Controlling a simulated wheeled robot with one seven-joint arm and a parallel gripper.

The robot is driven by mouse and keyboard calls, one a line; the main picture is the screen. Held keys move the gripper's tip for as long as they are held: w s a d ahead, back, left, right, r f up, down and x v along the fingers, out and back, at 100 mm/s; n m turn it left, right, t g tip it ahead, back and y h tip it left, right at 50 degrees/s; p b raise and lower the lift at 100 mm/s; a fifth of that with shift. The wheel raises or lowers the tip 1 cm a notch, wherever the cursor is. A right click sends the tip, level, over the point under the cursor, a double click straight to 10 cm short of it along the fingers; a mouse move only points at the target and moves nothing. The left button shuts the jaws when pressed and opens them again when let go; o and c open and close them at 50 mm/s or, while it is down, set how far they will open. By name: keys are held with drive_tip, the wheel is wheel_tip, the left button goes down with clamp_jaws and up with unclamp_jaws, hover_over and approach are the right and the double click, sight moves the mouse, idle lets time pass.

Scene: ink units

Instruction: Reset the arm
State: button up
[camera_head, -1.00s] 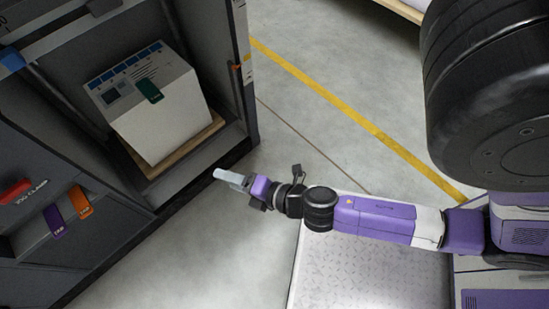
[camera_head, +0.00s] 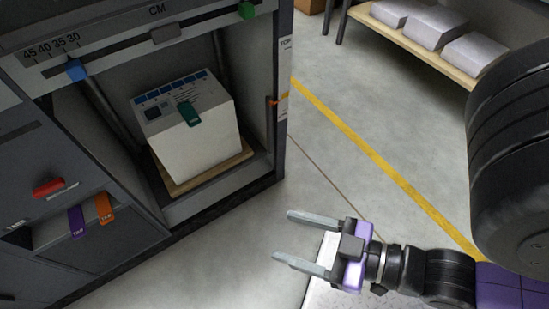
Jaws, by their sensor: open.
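My gripper (camera_head: 290,237) is in the lower middle of the head view, at the end of my purple and black arm. Its two grey fingers point left and stand apart with nothing between them. It is over the floor, to the right of the dark cabinet (camera_head: 150,225) and apart from it.
A white paper stack (camera_head: 195,148) with a green tag (camera_head: 188,114) rests on a wooden board in the cabinet bay. Orange (camera_head: 104,208) and purple (camera_head: 76,221) tags hang at left. A low bench (camera_head: 420,45) holds white packs. Floor between is clear.

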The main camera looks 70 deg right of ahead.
wheel_tip(320, 180, up, 16)
drive_tip(key=p, duration=1.5)
drive_tip(key=shift+p, duration=0.35)
